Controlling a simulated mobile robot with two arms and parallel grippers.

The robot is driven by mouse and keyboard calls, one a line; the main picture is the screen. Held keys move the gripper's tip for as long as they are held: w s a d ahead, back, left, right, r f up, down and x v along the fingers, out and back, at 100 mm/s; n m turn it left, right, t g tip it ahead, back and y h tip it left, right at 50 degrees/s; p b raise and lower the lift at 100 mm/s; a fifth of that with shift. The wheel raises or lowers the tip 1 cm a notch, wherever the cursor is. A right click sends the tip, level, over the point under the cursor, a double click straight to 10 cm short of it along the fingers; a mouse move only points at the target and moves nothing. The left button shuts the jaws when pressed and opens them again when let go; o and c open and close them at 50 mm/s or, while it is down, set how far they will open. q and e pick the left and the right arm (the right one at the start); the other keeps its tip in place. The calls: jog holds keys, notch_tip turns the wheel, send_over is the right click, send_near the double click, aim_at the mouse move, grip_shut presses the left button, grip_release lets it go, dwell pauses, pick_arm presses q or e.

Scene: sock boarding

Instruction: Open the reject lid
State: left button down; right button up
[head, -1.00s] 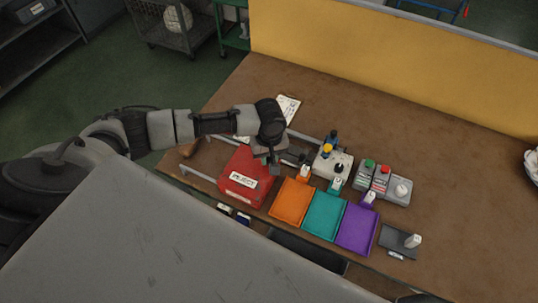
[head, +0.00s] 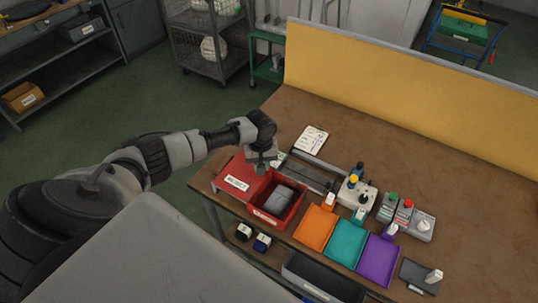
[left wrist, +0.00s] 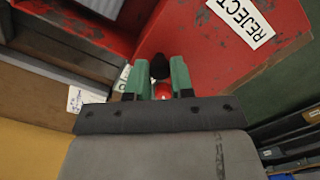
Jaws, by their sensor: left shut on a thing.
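The red reject box (head: 266,218) stands at the left end of the table with its top uncovered. A grey item (head: 277,199) shows inside. The red lid (head: 242,168), with a white label, sits to the left of the opening. In the left wrist view the lid (left wrist: 205,75) shows its REJECT label close up. My left gripper (head: 262,170) is over the lid's right edge. Its green fingers (left wrist: 160,77) are shut on a dark knob (left wrist: 160,66) against the red lid. My right gripper is not in view.
Orange (head: 315,228), teal (head: 345,244) and purple (head: 378,261) trays lie right of the box. Behind them stand a beige unit (head: 356,193) and a grey button box (head: 405,215). A paper sheet (head: 312,139) lies farther back. The table's right-back area is clear.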

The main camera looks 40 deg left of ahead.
pick_arm(q)
jog(key=c, duration=1)
grip_release()
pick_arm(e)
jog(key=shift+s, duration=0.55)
pick_arm(q)
notch_tip(320, 180, up, 11)
jog(key=shift+f+b, duration=0.1)
jog(key=shift+b, duration=0.6)
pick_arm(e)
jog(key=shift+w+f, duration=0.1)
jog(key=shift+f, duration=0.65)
